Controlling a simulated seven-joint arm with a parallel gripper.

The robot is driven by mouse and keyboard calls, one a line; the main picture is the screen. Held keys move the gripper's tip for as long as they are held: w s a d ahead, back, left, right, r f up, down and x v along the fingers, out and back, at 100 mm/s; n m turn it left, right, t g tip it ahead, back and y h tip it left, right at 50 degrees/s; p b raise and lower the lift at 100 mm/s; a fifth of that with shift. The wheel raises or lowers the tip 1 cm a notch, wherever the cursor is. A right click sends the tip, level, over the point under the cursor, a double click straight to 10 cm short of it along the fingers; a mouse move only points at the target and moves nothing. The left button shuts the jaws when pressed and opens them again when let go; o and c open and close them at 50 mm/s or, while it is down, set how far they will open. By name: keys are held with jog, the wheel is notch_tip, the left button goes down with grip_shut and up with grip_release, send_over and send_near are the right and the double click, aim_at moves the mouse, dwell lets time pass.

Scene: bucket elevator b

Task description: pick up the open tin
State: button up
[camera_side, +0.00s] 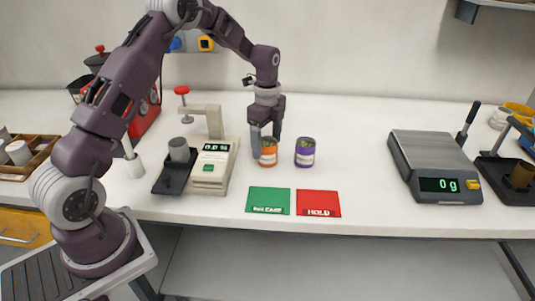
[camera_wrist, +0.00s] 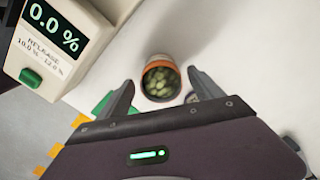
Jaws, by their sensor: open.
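An open orange tin (camera_side: 268,158) with a pale label band stands upright on the white counter. The wrist view shows the open tin (camera_wrist: 160,80) from above, with greenish bean-like pieces inside. My gripper (camera_side: 267,141) points down at this tin and is open. In the wrist view my gripper (camera_wrist: 161,92) has one finger on each side of the tin, with visible gaps. A purple tin (camera_side: 305,153) stands just to the right of the orange one; its top also shows greenish contents.
A moisture meter (camera_side: 213,168) reading 0.0 % stands close on the left, with a dark tray and grey cup (camera_side: 179,150) beside it. A green card (camera_side: 268,201) and a red HOLD card (camera_side: 318,204) lie in front. A scale (camera_side: 433,160) reading 0 g stands right, beyond clear counter.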

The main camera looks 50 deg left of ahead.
aim_at(268, 151)
notch_tip(268, 151, down, 3)
jog(key=shift+w+f, duration=0.1)
jog(key=shift+f, duration=0.05)
grip_shut()
